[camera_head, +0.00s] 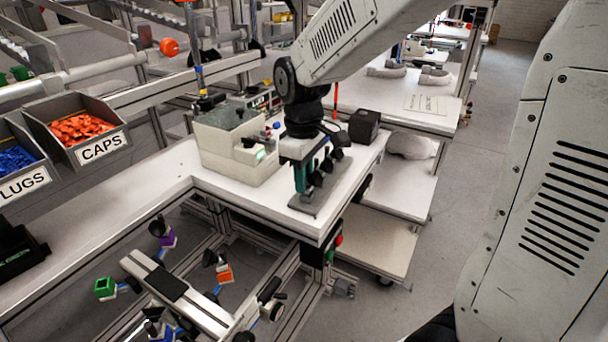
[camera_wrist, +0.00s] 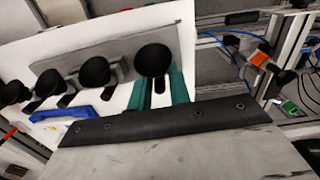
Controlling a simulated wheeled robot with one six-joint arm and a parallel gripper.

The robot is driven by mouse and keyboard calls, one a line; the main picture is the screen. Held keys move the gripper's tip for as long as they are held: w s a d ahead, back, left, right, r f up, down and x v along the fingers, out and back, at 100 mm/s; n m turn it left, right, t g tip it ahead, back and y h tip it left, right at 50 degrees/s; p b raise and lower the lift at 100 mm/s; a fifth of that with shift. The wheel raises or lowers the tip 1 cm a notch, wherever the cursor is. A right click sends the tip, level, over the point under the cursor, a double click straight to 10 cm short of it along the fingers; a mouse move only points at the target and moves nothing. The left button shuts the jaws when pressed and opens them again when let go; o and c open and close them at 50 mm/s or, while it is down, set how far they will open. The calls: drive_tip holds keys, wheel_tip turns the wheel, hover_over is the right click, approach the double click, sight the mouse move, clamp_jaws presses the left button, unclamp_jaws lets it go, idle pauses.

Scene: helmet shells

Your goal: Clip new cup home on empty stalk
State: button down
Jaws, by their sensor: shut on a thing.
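My gripper (camera_head: 304,182), with teal fingers, points down at the grey cup rack (camera_head: 304,208) near the front corner of the white bench. The wrist view shows the fingers (camera_wrist: 158,88) closed around a round black cup (camera_wrist: 153,61) at the right end of the rack's row. Several more black cups (camera_wrist: 95,72) stand to its left, apart from the fingers. I cannot tell whether the held cup still touches the rack. A fixture with coloured blocks and black cups (camera_head: 272,300) stands at lower left in the head view; I cannot make out an empty stalk.
A pale box-shaped machine (camera_head: 238,146) stands close left of my gripper, and a black box (camera_head: 364,125) sits behind it. The bench between bins and machine is clear.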

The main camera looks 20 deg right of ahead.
drive_tip(key=c, duration=1.2)
unclamp_jaws()
drive_tip(key=shift+r, duration=0.1)
wheel_tip(320, 180, up, 8)
drive_tip(key=shift+f, duration=0.15)
drive_tip(key=shift+m, duration=0.4)
drive_tip(key=s+d+m, duration=0.1)
drive_tip(key=s+m, duration=0.2)
drive_tip(key=s, duration=0.8)
drive_tip(key=s+d+m+t, duration=0.1)
drive_tip(key=s+m, duration=0.3)
drive_tip(key=s, duration=0.7)
drive_tip(key=shift+s+d+f+t, duration=0.25)
drive_tip(key=shift+d+f+t, duration=0.1)
drive_tip(key=shift+d, duration=0.45)
